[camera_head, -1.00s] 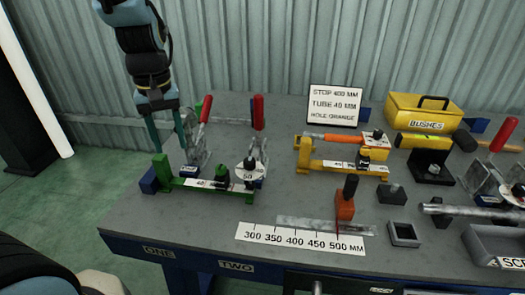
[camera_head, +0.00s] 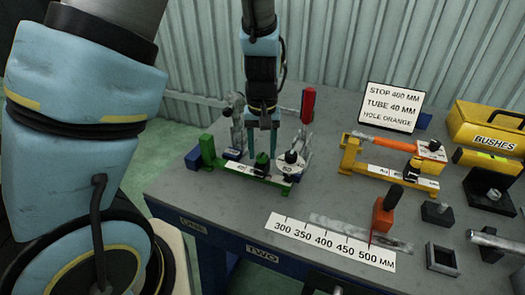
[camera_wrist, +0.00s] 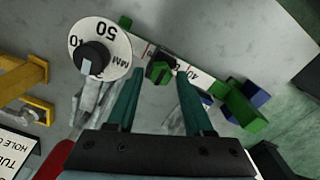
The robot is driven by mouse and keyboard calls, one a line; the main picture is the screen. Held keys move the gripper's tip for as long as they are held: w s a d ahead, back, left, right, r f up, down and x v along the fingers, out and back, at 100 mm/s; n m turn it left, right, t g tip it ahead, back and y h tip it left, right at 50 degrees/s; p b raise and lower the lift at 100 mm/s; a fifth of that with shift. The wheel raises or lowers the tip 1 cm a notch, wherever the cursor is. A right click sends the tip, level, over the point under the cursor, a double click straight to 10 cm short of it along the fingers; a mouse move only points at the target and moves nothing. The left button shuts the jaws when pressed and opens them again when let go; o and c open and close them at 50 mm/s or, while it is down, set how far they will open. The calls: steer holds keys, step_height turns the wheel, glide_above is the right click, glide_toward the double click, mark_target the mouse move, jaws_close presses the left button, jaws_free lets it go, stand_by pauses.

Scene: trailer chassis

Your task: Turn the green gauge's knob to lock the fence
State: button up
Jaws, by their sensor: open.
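The green gauge (camera_head: 213,150) is a green bar with a white scale strip, standing at the table's left. It also shows in the wrist view (camera_wrist: 240,107). A small green piece (camera_head: 262,161) stands midway along it. A white dial (camera_head: 291,167) with a black knob (camera_head: 292,156) sits at the bar's right end; in the wrist view the black knob (camera_wrist: 91,58) has a pale mark. My gripper (camera_head: 263,150) is open and points down over the bar. In the wrist view the green piece (camera_wrist: 159,72) lies between its fingertips; contact cannot be told.
Toggle clamps stand close behind the bar, one with a red handle (camera_head: 308,105). An orange and yellow gauge (camera_head: 350,155) stands to the right. A ruler (camera_head: 330,240) and a red stop (camera_head: 383,214) are in front. A sign (camera_head: 394,107) and a yellow box (camera_head: 490,125) stand behind.

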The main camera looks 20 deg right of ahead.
steer(key=shift+f, duration=0.45)
jaws_close()
